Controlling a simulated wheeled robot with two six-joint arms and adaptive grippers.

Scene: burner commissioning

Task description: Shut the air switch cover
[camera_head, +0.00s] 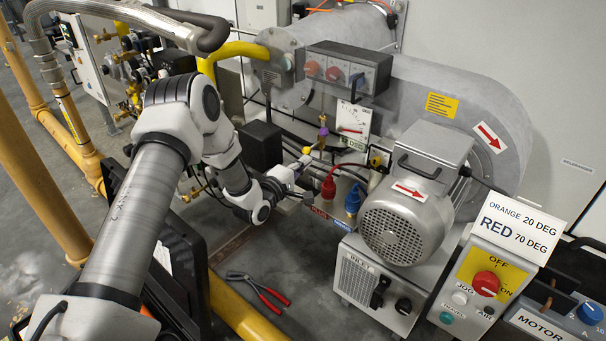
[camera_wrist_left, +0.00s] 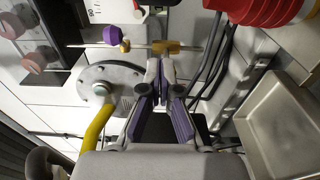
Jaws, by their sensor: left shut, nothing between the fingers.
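I cannot tell for certain which part is the air switch cover. In the head view a dark switch box (camera_head: 347,68) with red knobs is at the upper middle; the wrist view shows its pinkish knobs (camera_wrist_left: 33,62) at the upper left, behind what looks like a tinted panel. My left gripper (camera_head: 299,171) is shut and empty, near the pipework below the white gauge (camera_head: 353,122). In the left wrist view its fingers (camera_wrist_left: 160,70) are together just below a thin rod with a brass fitting (camera_wrist_left: 165,47) and a purple knob (camera_wrist_left: 111,36). Contact there is unclear. My right gripper is out of view.
A red plug (camera_head: 328,188) and a blue plug (camera_head: 353,200) are right of the gripper. The silver motor (camera_head: 401,226) stands further right. In the wrist view a shallow grey tray-like part (camera_wrist_left: 285,125) is at the right. Red-handled pliers (camera_head: 262,291) lie on the floor.

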